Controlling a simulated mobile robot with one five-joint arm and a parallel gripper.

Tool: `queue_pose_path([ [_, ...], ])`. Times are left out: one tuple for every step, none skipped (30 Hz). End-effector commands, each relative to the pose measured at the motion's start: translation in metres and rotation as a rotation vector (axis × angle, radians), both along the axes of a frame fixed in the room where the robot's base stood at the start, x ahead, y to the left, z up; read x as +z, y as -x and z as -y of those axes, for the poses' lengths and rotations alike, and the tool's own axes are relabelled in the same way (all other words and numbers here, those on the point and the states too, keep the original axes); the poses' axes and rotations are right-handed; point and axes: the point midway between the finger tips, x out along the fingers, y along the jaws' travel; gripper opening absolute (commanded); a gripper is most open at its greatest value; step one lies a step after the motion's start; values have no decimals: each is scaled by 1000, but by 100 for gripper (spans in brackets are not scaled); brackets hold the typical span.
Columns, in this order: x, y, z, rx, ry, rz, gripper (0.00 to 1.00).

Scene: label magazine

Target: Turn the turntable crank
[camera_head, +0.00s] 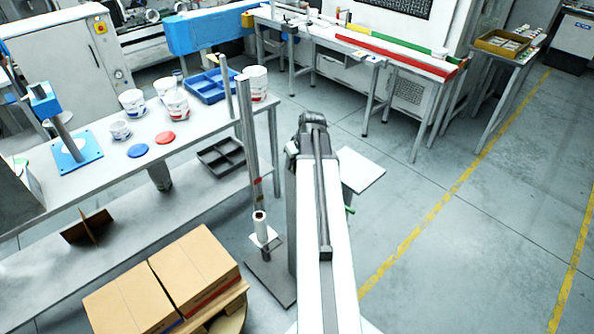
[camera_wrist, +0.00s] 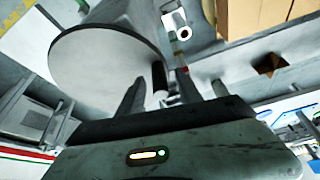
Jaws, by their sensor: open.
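In the wrist view a large pale round disc (camera_wrist: 95,62) with a dark rim fills the upper left. A short dark upright handle (camera_wrist: 159,74) stands by its right edge; it looks like the crank handle. My gripper (camera_wrist: 163,82) is open, its dark fingers either side of the handle in the picture. I cannot tell whether they touch it. In the head view my arm hides the gripper and the handle. The round turntable (camera_head: 236,319) shows a little at the bottom, under a pallet with two cardboard boxes (camera_head: 196,268).
A post (camera_head: 249,140) with a white film roll (camera_head: 260,225) stands left of my arm. A bench (camera_head: 100,170) with tubs, lids and a blue tray (camera_head: 210,86) is at the left. A pale square plate (camera_head: 362,174) lies beyond my arm.

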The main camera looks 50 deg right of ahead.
Motion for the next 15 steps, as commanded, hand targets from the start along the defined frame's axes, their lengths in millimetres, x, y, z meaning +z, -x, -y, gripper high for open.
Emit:
queue_pose_path([
  [-11, -3, 1, 0, 0, 0, 41],
  [-12, -4, 1, 0, 0, 0, 41],
  [-12, -4, 1, 0, 0, 0, 41],
  [-11, -4, 1, 0, 0, 0, 41],
  [-11, -4, 1, 0, 0, 0, 41],
  [-10, -4, 1, 0, 0, 0, 41],
  [-9, -4, 1, 0, 0, 0, 41],
  [-9, -4, 1, -1, 0, 0, 41],
  [-9, -4, 1, -1, 0, 0, 41],
  [-9, -4, 1, -1, 1, 0, 36],
  [-9, -4, 1, -1, 1, 0, 28],
  [-9, -4, 1, -1, 1, 0, 16],
  [-9, -4, 1, -1, 1, 0, 8],
  [-9, -4, 1, -1, 1, 0, 0],
  [-9, -3, 2, -1, 1, 0, 0],
])
